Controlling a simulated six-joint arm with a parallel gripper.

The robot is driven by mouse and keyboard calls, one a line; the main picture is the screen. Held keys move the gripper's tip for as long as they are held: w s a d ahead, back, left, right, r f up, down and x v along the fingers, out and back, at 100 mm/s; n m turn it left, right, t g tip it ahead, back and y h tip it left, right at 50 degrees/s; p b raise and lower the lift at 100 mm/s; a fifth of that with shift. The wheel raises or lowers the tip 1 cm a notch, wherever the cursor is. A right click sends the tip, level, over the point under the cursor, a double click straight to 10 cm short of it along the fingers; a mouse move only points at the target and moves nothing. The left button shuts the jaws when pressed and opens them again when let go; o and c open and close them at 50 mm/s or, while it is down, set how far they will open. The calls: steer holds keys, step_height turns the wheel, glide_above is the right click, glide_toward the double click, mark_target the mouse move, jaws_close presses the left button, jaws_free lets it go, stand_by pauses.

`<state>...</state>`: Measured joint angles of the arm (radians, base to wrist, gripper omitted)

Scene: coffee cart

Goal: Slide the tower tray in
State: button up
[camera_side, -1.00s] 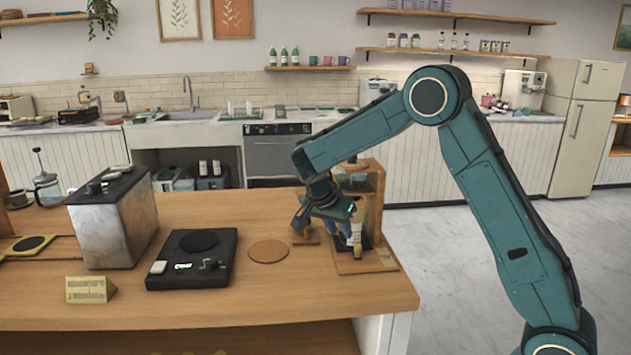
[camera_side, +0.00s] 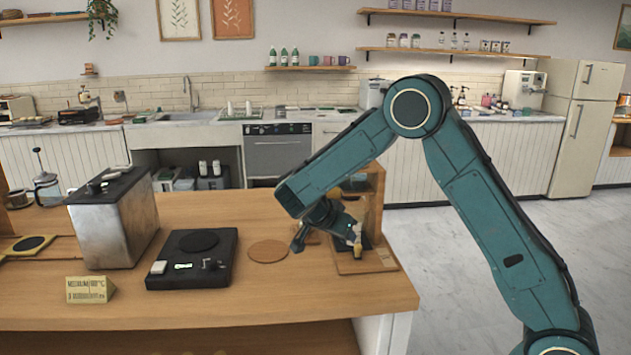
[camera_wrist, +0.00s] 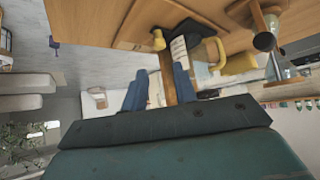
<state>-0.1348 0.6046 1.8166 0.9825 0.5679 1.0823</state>
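The wooden tower (camera_side: 374,205) stands at the right end of the counter, partly hidden behind my arm. Its flat tray (camera_side: 376,262) sticks out at the base toward the front. A small yellow knob (camera_side: 357,249) shows at the tray, and a yellow knob is also in the wrist view (camera_wrist: 158,40). My gripper (camera_side: 328,240) is low beside the tray, tilted, with its fingers spread. In the wrist view its two blue fingers (camera_wrist: 160,88) are apart, with a strip of wood seen between them. I cannot tell whether a finger touches the tray or the knob.
A glass jug with yellow parts (camera_wrist: 205,50) is near the fingers in the wrist view. A round cork mat (camera_side: 268,251), a black scale (camera_side: 192,259) and a metal box machine (camera_side: 113,222) stand to the left.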

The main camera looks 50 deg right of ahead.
mark_target(358, 245)
steer(key=x, duration=1.1)
steer(key=shift+d+f, duration=0.1)
jaws_close()
